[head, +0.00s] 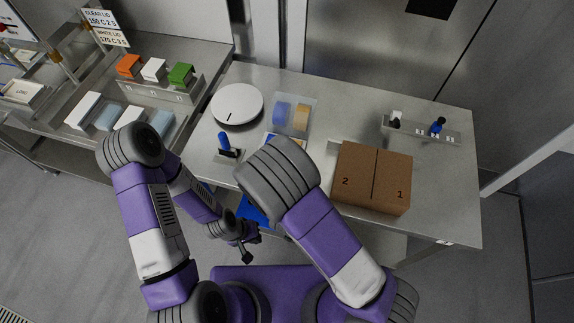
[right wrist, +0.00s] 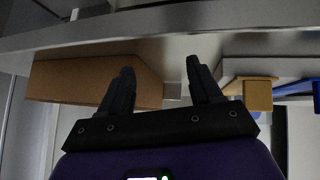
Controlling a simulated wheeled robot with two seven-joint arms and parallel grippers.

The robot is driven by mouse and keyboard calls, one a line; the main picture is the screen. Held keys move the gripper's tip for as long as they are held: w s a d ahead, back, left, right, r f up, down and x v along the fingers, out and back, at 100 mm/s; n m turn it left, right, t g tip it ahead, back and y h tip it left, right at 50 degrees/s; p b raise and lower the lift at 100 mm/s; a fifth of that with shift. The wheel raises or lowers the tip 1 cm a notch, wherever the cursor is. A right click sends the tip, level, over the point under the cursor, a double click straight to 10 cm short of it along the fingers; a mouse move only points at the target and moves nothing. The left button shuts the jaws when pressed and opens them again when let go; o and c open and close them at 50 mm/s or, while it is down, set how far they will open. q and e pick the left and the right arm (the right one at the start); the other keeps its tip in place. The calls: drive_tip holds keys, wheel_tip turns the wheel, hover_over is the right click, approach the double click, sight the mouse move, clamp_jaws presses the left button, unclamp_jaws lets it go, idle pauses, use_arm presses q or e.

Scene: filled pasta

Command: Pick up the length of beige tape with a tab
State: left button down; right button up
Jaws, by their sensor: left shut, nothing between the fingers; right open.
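I cannot clearly make out a length of beige tape with a tab. A small beige piece (head: 301,117) lies beside a blue piece (head: 281,112) on a pale tray at the back of the steel table; I cannot tell whether it is the tape. My left gripper (head: 246,257) is shut and empty, low in front of the table and well apart from that piece. My right gripper (right wrist: 160,66) is open in the right wrist view, with nothing between its fingers; in the head view my right arm hides it.
A brown box (head: 372,178) marked 2 and 1 stands on the table (head: 445,205), right of my right arm. A round white plate (head: 237,104), a blue-handled tool (head: 224,143) and a metal rack (head: 421,131) stand there too. A tan block (right wrist: 258,94) shows in the right wrist view.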

drive_tip(key=w+a+r+t+b, duration=0.1)
drive_tip(key=a+t, duration=0.1)
drive_tip(key=a, duration=0.1)
drive_tip(key=w+a+r+t+b, duration=0.1)
drive_tip(key=a+r+t, duration=0.1)
drive_tip(key=a, duration=0.1)
drive_tip(key=w+a+r+t+y+b, duration=0.1)
drive_tip(key=a+t, duration=0.1)
drive_tip(key=a, duration=0.2)
drive_tip(key=shift+w+r+n, duration=0.25)
drive_tip(key=shift+n, duration=0.05)
drive_tip(key=shift+w, duration=0.2)
drive_tip(key=x, duration=0.2)
drive_tip(key=b+x, duration=0.1)
drive_tip(key=x, duration=0.4)
drive_tip(key=shift+f+b, duration=0.3)
drive_tip(key=shift+s, duration=0.1)
drive_tip(key=shift+a, duration=0.1)
drive_tip(key=shift+c, duration=0.5)
drive_tip(key=c, duration=0.9)
